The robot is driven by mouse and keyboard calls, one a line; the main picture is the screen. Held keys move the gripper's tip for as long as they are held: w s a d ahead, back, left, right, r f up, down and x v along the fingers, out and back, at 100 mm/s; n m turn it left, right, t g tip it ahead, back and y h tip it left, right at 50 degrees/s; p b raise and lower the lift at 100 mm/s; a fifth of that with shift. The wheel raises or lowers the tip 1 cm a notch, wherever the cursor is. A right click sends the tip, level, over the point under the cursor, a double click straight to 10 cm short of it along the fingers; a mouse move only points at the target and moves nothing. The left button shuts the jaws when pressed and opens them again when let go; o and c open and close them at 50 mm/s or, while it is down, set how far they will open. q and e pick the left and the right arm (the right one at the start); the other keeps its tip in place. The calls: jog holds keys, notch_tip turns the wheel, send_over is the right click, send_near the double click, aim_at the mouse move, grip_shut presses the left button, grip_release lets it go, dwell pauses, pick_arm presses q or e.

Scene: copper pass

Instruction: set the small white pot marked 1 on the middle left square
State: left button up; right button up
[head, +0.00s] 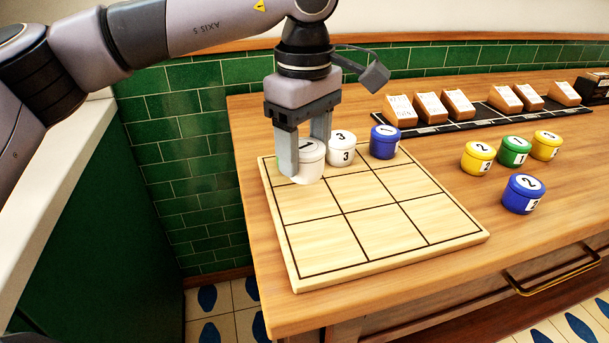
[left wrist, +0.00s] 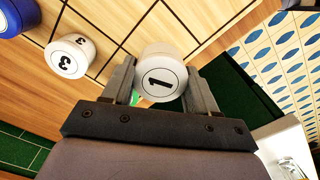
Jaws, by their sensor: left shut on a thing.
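The small white pot marked 1 (head: 311,163) is between the fingers of my left gripper (head: 304,158), which is shut on it. The pot is upright, over the left side of the wooden board (head: 325,246), near its back left square. I cannot tell whether its base touches the board. In the left wrist view the pot (left wrist: 160,75) sits between both fingers, its lid number facing the camera. The middle left square (head: 306,204) is bare. My right gripper is not in view.
A white pot marked 3 (head: 341,148) and a blue pot marked 1 (head: 384,142) stand on the board's back row, close by on the right. Yellow, green and blue (head: 523,194) pots stand on the counter to the right. A dark rack (head: 445,128) with wooden blocks lies behind.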

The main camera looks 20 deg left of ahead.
aim_at(305, 174)
pick_arm(q)
jog(key=shift+f, duration=2.25)
jog(key=shift+f+b, duration=0.15)
jog(key=shift+b, duration=0.2)
jog(key=o, duration=1.1)
jog(key=shift+o, duration=0.2)
